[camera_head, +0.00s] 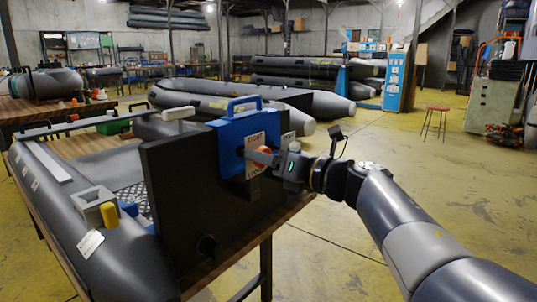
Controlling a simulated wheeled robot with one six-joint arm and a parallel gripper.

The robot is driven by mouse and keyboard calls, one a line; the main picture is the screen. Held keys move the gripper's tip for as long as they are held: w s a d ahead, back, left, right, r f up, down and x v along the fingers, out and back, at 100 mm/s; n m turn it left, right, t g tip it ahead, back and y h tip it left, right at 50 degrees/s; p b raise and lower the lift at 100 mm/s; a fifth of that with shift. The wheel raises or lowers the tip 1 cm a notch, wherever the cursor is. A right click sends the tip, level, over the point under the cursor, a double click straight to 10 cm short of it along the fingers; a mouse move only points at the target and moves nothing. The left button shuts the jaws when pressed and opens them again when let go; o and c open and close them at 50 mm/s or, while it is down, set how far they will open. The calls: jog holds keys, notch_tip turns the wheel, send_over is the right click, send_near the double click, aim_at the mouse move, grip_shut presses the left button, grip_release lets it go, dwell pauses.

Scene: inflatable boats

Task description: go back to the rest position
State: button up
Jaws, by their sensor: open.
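My arm reaches in from the lower right, and my gripper (266,160) is at the outer face of the dark transom board (190,190). A blue clamp-like unit with a handle (228,135) sits over the top of that board. My gripper is open, with its jaws right at a round orange knob (263,153) on the blue unit. I cannot tell whether the jaws touch the knob. The gripper partly hides the knob and a white label behind it.
The grey inflatable boat (95,250) rests on a wooden table, with a grey block and yellow piece on its tube. More boats (240,100) lie behind. A blue cabinet (398,80), red stool (435,118) and loaded cart stand farther back. Floor at right is clear.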

jog(key=shift+m+p, duration=6.2)
jog(key=shift+p, duration=1.25)
jog(key=shift+f, duration=0.1)
